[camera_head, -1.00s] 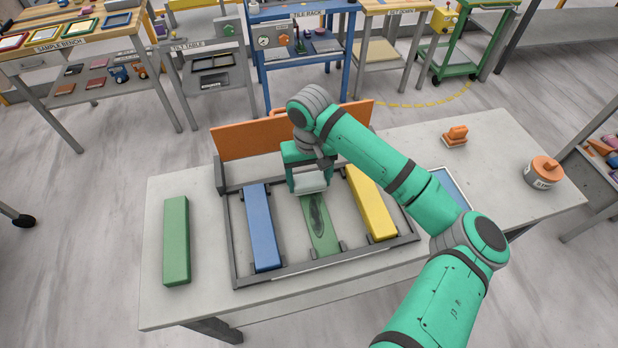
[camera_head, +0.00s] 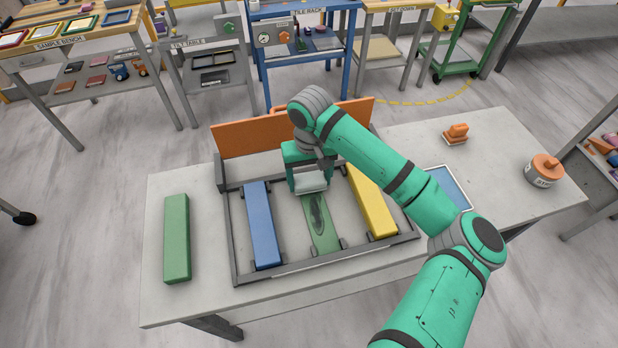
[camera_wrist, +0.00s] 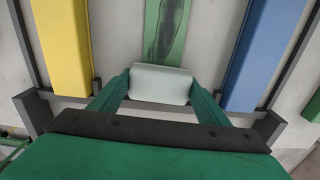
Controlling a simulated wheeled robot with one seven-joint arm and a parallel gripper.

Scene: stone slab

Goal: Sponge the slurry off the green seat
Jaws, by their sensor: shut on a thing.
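The green seat (camera_head: 320,230) is a flat green strip in the grey frame, between the blue bar and the yellow bar. A dark elongated slurry patch (camera_head: 317,210) lies on it, and the patch also shows at the top of the wrist view (camera_wrist: 167,25). My gripper (camera_head: 310,184) is at the far end of the seat, shut on a pale sponge (camera_wrist: 160,84). In the wrist view the sponge sits between both fingers, beside the near end of the patch. I cannot tell whether the sponge touches the seat.
A blue bar (camera_head: 262,225) and a yellow bar (camera_head: 370,202) flank the seat. A loose green bar (camera_head: 176,240) lies left of the frame (camera_head: 232,245). An orange board (camera_head: 235,142) stands behind. An orange-handled tool (camera_head: 456,134), a blue tray (camera_head: 452,190) and a lidded tub (camera_head: 543,172) are at right.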

